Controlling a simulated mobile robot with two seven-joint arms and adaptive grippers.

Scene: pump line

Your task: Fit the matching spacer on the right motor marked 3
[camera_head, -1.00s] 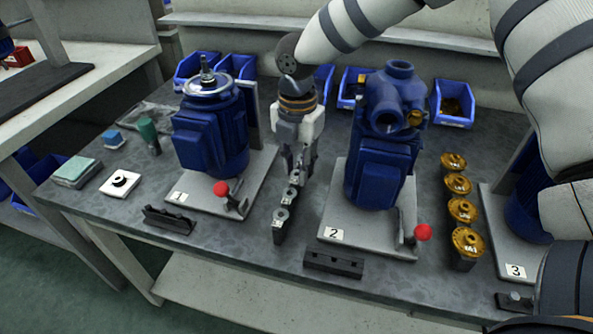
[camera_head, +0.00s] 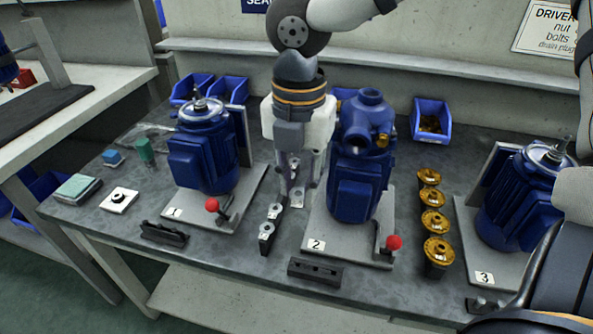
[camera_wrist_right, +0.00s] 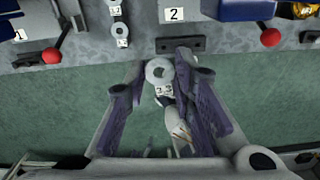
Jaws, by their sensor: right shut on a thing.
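My right gripper (camera_head: 300,188) hangs over the table between motors 1 and 2. In the right wrist view its fingers (camera_wrist_right: 168,85) are shut on a pale ring-shaped spacer (camera_wrist_right: 150,73) with a small tag, whose digits I cannot read surely. Other spacers stand in a row on the table, at the front one (camera_head: 266,233) and behind it. The right motor (camera_head: 500,215), blue with a silver disc and shaft on top, stands on a grey plate marked 3 (camera_head: 484,278); my arm partly covers its right side. My left gripper is not in view.
Motor 1 (camera_head: 205,155) and motor 2 (camera_head: 357,185) stand on plates with red-knobbed levers (camera_head: 393,242). Several gold flanged parts (camera_head: 432,222) form a row between motors 2 and 3. Blue bins (camera_head: 431,118) line the back. A black block (camera_head: 318,271) lies at the front edge.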

